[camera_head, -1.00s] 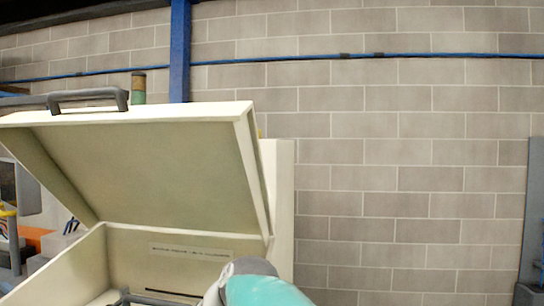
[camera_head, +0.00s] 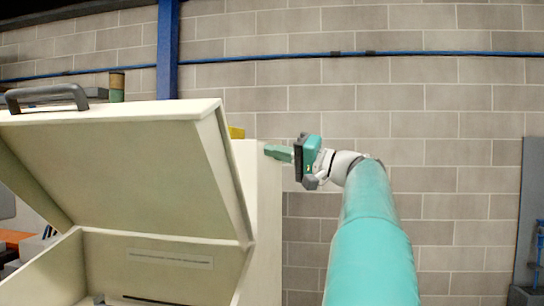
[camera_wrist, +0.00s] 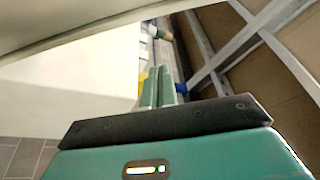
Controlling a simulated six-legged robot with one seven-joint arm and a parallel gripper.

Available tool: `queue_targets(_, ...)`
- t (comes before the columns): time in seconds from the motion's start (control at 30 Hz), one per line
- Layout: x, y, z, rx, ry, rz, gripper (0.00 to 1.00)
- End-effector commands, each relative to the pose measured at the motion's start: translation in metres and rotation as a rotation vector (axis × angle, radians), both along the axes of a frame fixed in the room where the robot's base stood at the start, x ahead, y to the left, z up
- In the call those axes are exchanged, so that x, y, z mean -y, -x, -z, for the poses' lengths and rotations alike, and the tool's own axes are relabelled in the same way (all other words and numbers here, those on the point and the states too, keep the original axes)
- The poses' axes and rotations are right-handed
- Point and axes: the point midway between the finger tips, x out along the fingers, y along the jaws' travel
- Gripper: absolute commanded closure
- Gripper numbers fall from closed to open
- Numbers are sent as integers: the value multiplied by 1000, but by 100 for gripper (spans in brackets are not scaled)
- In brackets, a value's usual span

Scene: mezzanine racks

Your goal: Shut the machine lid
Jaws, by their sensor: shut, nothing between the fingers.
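The machine lid (camera_head: 125,165) is a cream panel standing open, tilted up above the machine body (camera_head: 165,262). A dark grey handle (camera_head: 46,93) sits on its upper edge at the left. My gripper (camera_head: 270,152) is raised to the right of the lid, close to its right edge in the picture, and points left; I cannot tell whether it touches anything. In the wrist view the green fingers (camera_wrist: 157,85) are together and empty. A pale edge, likely the lid (camera_wrist: 90,22), crosses the top of that view.
A block wall (camera_head: 460,130) fills the background, with a blue post (camera_head: 167,50) and a blue pipe (camera_head: 400,53) on it. A grey panel (camera_head: 530,210) stands at the far right. The space between my arm and that panel looks clear.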

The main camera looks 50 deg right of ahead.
Motion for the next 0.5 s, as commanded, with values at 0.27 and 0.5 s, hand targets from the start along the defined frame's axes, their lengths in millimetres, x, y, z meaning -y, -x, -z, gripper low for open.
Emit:
queue_targets(0.27, -16, -48, -10, 0, 1, -7, 100)
queue_targets(0.5, -26, -66, -12, -1, -1, -5, 100)
